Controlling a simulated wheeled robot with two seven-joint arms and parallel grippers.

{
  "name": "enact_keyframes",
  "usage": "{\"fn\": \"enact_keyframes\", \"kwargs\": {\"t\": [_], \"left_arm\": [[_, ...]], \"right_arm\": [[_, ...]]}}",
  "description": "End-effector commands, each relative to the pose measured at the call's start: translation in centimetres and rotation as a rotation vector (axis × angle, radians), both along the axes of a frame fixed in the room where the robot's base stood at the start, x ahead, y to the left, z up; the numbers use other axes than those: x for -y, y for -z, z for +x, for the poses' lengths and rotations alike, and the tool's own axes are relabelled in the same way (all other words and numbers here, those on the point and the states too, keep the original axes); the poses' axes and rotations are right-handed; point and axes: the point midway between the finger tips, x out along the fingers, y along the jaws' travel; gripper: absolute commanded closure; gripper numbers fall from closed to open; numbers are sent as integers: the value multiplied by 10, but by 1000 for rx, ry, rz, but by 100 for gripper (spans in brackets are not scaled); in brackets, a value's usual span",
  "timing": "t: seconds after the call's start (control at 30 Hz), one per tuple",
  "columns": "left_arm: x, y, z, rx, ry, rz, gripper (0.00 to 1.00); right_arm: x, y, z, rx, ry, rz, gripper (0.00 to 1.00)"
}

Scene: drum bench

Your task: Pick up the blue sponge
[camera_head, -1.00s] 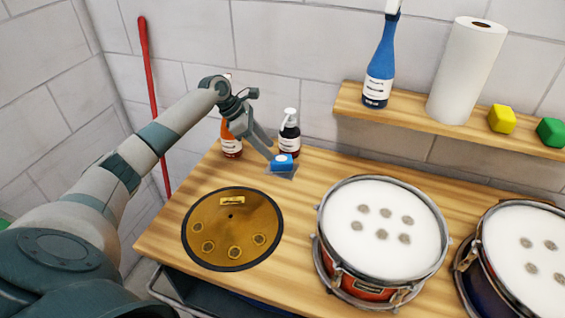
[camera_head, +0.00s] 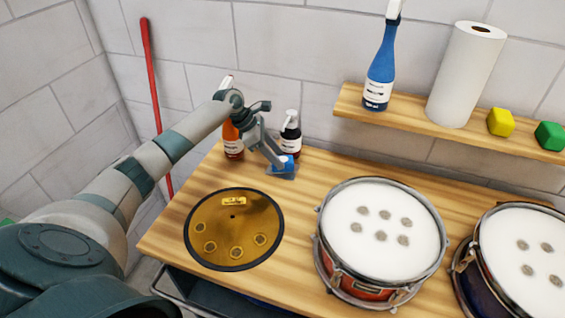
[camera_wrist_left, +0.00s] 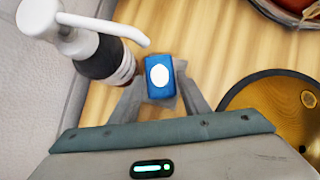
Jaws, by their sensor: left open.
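The blue sponge (camera_wrist_left: 160,90) lies on the wooden bench near the back wall. It is a small blue block with a white oval on top. In the head view it (camera_head: 286,164) is partly hidden by my left gripper (camera_head: 282,170). In the left wrist view the open fingers of my left gripper (camera_wrist_left: 163,98) reach down on either side of the sponge. I cannot tell whether they touch it. My right gripper is not in view.
A dark pump bottle (camera_head: 291,137) stands close behind the sponge, and an orange bottle (camera_head: 232,141) stands to its left. Drums (camera_head: 380,225) stand to the right. A wall shelf (camera_head: 420,121) is above them.

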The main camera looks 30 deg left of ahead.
Motion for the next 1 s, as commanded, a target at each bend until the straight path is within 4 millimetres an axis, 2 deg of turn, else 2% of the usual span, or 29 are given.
{"fn": "enact_keyframes", "kwargs": {"t": [0.07,0.3,0.77,0.8,0.9,1.0], "left_arm": [[8,3,4,-1,0,-2,58],[17,24,12,0,0,0,58],[17,26,12,1,0,1,58],[17,26,12,1,0,1,60],[17,26,12,1,0,1,81],[17,26,12,1,0,1,84]], "right_arm": [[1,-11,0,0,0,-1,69],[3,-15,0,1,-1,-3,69],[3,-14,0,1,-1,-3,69],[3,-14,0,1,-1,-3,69],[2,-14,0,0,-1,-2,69],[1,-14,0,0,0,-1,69]]}}
